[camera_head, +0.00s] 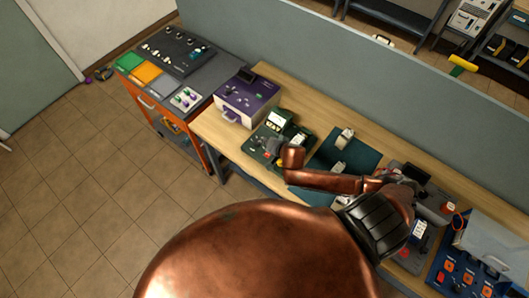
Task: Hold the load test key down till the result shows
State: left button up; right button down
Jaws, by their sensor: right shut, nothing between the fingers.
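A dark green tester (261,133) with a small pale screen (278,118) stands on the wooden bench, right of a purple case. My right arm reaches in from the bottom right, and its wrist bends down over the front of this tester. I cannot tell whether the fingertips touch the load test key, which is too small or hidden here. The screen's text is too small to read. My left gripper is not in view.
The purple case (249,98) stands left of the tester. A dark green mat (358,155) with small pale blocks lies to its right, partly behind my arm. Grey devices and a blue tray (451,270) are farther right. A grey partition (330,68) runs behind the bench.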

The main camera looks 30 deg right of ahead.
jog(key=f+b, duration=0.3)
jog(key=shift+s+d, duration=0.2)
jog(key=shift+d, duration=0.15)
jog(key=b, duration=0.4)
send_over(268, 155)
notch_tip(268, 155, down, 4)
jog(key=shift+s+f, duration=0.15)
jog(key=shift+f, duration=0.05)
jog(key=shift+f+b, duration=0.4)
jog(key=shift+f, duration=0.3)
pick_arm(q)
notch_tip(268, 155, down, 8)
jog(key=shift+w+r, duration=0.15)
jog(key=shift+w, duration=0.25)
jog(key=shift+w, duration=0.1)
pick_arm(e)
jog(key=shift+f, duration=0.1)
jog(key=shift+f, duration=0.35)
